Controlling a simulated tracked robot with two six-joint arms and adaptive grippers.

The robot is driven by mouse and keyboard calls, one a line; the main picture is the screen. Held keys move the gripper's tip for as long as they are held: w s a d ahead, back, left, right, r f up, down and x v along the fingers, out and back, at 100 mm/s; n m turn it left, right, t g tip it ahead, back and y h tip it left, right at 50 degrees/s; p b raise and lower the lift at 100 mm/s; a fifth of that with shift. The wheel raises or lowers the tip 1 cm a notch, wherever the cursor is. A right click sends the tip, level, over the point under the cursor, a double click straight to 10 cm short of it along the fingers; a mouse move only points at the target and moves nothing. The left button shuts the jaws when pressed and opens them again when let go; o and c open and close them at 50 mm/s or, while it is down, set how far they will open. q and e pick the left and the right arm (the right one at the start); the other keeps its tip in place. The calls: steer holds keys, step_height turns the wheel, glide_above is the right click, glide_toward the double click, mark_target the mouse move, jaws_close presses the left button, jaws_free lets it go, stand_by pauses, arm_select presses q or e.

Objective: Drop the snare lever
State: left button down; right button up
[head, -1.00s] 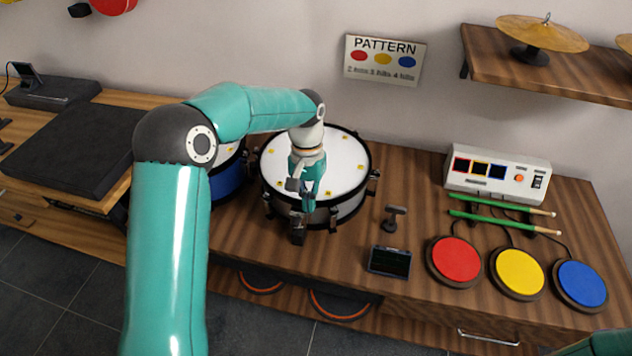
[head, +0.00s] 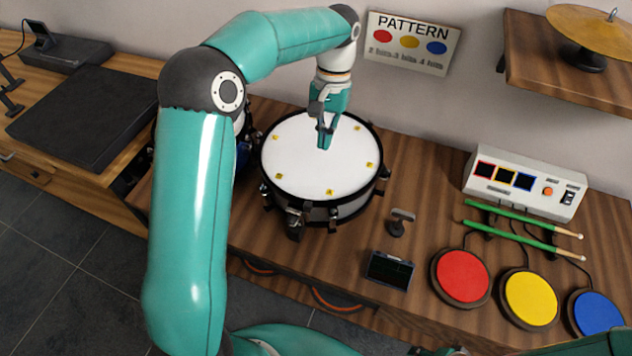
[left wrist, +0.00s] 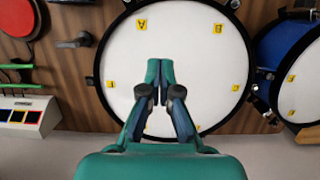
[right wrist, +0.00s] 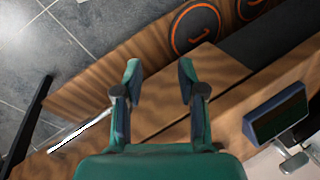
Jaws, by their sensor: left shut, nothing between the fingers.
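The snare drum (head: 318,165), with a white head and yellow labels, stands on the bench. Its dark snare lever and mount (head: 295,222) are on the front of the shell; the lever's exact angle is too small to tell. My left gripper (head: 325,140) is shut and empty, above the back part of the drum head and away from the lever. The left wrist view shows its fingers (left wrist: 162,66) over the white head (left wrist: 200,60). My right gripper (right wrist: 158,72) is open and empty near the bench's front edge.
A small metal stand (head: 398,222) and a dark display (head: 389,270) are right of the drum. Red (head: 462,276), yellow and blue pads, green drumsticks (head: 525,240) and a control box (head: 525,183) stand farther right. A blue drum (head: 243,150) is close on the left.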

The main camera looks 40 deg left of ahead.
mark_target(314, 198)
arm_select(q)
steer(key=x, duration=1)
steer(key=shift+f+p, duration=0.15)
steer(key=shift+p, duration=0.2)
steer(key=s, duration=0.1)
steer(key=s+d, duration=0.1)
steer(key=s, duration=0.1)
steer(key=shift+s+p, duration=0.25)
steer(key=shift+p, duration=0.15)
steer(key=shift+s, duration=0.15)
